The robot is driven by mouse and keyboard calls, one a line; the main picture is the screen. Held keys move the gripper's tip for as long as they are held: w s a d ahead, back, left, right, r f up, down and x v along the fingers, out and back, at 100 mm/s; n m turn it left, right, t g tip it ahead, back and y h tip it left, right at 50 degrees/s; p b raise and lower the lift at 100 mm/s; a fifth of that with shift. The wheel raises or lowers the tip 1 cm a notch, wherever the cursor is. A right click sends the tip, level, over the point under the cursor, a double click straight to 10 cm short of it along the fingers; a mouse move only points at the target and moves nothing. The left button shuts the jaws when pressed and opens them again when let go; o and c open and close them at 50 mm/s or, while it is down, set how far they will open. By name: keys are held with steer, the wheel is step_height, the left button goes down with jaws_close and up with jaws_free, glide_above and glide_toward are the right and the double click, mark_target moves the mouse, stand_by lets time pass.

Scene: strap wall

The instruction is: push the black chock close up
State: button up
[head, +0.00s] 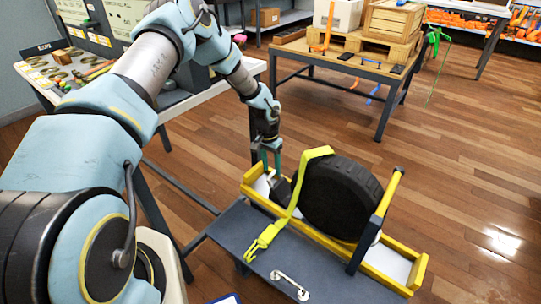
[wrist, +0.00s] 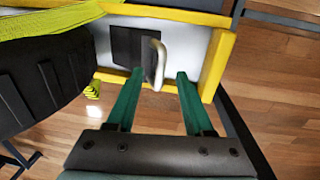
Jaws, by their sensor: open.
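The black chock (head: 281,190) sits in the yellow-walled tray (head: 393,281), at the left side of the large black wheel (head: 340,200). In the wrist view the chock (wrist: 127,47) carries a pale upright handle (wrist: 158,64). A strip of white tray floor shows between the chock and the wheel (wrist: 45,82). My gripper (head: 271,160) points down over the tray's left end. In the wrist view its green fingers (wrist: 160,75) are open, with the handle appearing between their tips. I cannot tell whether they touch it.
A yellow strap (head: 295,205) runs over the wheel, its loose end on the grey bench (head: 240,236). A metal handle (head: 290,285) lies on that bench. A black post with a yellow top (head: 377,219) stands right of the wheel. Wooden floor is clear to the right.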

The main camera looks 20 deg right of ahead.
mark_target(272, 174)
steer(key=shift+s+f, duration=0.15)
steer(key=shift+f, duration=1.9)
jaws_close()
